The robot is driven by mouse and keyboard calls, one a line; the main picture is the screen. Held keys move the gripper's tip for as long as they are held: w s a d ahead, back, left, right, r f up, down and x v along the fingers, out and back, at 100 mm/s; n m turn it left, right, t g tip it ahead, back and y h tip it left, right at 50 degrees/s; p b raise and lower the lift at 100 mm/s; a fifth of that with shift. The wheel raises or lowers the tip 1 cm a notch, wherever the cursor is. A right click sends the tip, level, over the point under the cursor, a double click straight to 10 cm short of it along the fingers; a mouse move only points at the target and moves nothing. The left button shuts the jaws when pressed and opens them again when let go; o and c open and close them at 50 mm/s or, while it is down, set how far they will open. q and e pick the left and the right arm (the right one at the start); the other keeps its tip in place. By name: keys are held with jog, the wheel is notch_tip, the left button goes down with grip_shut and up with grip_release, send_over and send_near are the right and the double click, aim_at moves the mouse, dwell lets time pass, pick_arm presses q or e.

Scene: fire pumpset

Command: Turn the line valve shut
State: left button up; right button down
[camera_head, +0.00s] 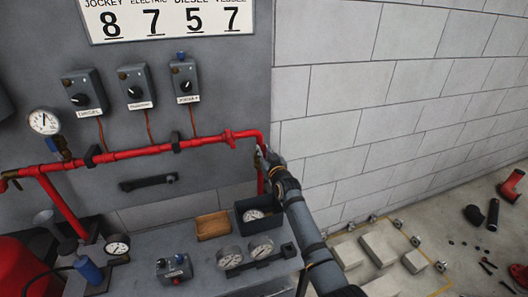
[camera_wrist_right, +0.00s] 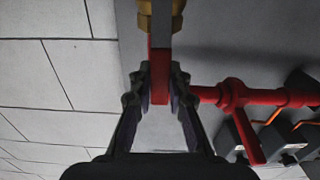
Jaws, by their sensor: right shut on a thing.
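The line valve shows in the right wrist view as a brass body (camera_wrist_right: 160,14) with a flat red lever (camera_wrist_right: 160,85). My right gripper (camera_wrist_right: 161,78) is shut on the red lever, one finger on each side. In the head view the right gripper (camera_head: 266,158) is at the right end of the red pipe (camera_head: 150,150), by its downward bend. It hides most of the valve there, so the lever's angle to the pipe is hard to tell. My left gripper is not in view.
Three switch boxes (camera_head: 134,88) hang above the pipe under a number board (camera_head: 170,18). Below are loose gauges (camera_head: 230,257), a wooden tray (camera_head: 213,225), a dark bin (camera_head: 246,222) and a small control box (camera_head: 174,269). Blocks (camera_head: 380,248) and tools lie on the floor at right.

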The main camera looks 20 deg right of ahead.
jog(key=a+n+b, duration=0.1)
jog(key=n, duration=0.1)
jog(key=a+f+n, duration=0.1)
jog(key=a+n, duration=0.1)
jog(key=shift+b, duration=0.4)
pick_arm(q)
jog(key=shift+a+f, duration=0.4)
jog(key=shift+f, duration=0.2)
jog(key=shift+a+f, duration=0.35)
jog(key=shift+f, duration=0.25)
pick_arm(e)
jog(key=a+f+n, duration=0.4)
jog(key=f+n, duration=0.3)
jog(key=n, duration=0.6)
jog(key=shift+a+n, duration=0.25)
jog(key=shift+n, duration=0.05)
jog(key=shift+s, duration=0.15)
jog(key=c, duration=1.3)
grip_release()
jog(key=shift+o, duration=0.2)
jog(key=shift+s, duration=0.1)
